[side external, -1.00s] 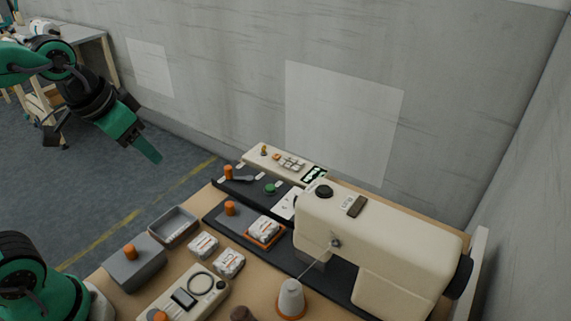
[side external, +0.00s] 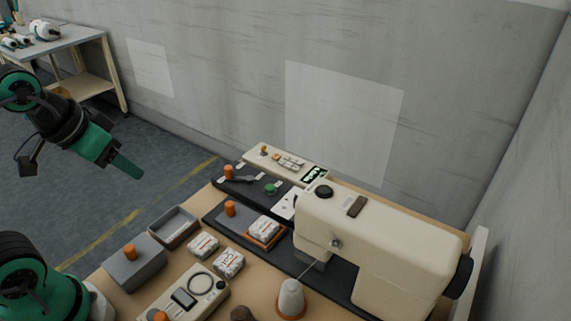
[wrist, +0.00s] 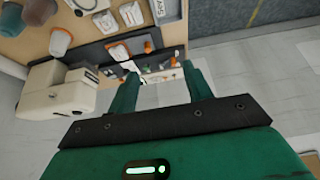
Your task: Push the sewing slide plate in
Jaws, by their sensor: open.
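The slide plate (side external: 224,219) is a flat grey plate with an orange knob (side external: 230,208), lying on the dark bed left of the cream sewing machine (side external: 375,235). A white wadding packet in an orange frame (side external: 264,231) sits at the plate's machine side. In the wrist view the plate (wrist: 134,43) and its knob show beyond the fingers, small. My green gripper (side external: 125,168) is in the air left of the table, well apart from the plate. Its two fingers (wrist: 158,70) are spread, with nothing between them.
Two loose white packets (side external: 203,245), an open grey tray (side external: 174,228) and a grey box with an orange knob (side external: 135,262) stand at the table's left. A control panel (side external: 285,163) lies along the back, near the wall. A white cone (side external: 290,297) stands in front.

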